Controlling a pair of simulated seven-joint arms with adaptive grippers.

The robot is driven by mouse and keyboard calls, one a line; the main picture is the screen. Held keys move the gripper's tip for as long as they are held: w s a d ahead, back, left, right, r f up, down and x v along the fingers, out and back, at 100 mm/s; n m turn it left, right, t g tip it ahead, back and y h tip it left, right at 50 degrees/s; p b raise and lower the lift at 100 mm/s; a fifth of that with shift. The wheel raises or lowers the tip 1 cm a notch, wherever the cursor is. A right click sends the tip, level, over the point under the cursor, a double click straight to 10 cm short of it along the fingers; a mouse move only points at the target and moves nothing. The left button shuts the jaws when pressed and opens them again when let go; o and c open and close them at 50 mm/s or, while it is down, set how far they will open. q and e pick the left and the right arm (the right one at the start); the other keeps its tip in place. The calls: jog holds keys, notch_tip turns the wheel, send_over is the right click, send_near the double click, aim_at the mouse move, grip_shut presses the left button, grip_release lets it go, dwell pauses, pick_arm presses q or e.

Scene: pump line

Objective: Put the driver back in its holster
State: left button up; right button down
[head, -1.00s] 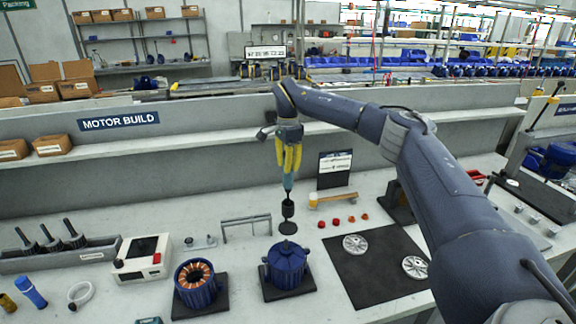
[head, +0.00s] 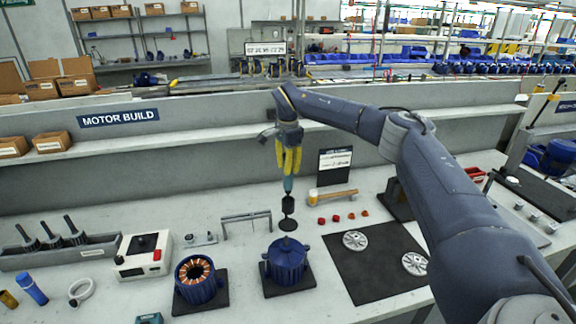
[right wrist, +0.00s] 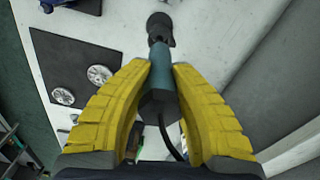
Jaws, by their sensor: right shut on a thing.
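My right gripper (head: 288,172), with yellow fingers, is shut on the driver (head: 288,184), which has a teal body and hangs upright, nose down. In the right wrist view the driver (right wrist: 160,70) runs out between the two fingers (right wrist: 161,68). A black cup-like piece, apparently the holster (head: 288,204), is directly below and in line with the driver, above a round dark disc on the bench. The driver's nose meets or overlaps this piece; I cannot tell how deep it sits. My left gripper is not in view.
A blue motor housing (head: 287,258) stands in front of the holster, with a copper-wound stator (head: 195,275) to its left. A grey wire-like frame (head: 246,217) is close on the left. A mallet (head: 333,197), red parts and a dark mat (head: 372,279) lie to the right.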

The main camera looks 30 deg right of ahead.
aim_at(288, 193)
jog(key=shift+f, duration=5)
jog(key=c, duration=0.9)
grip_release()
jog(key=shift+c, duration=0.2)
jog(key=shift+r, duration=3)
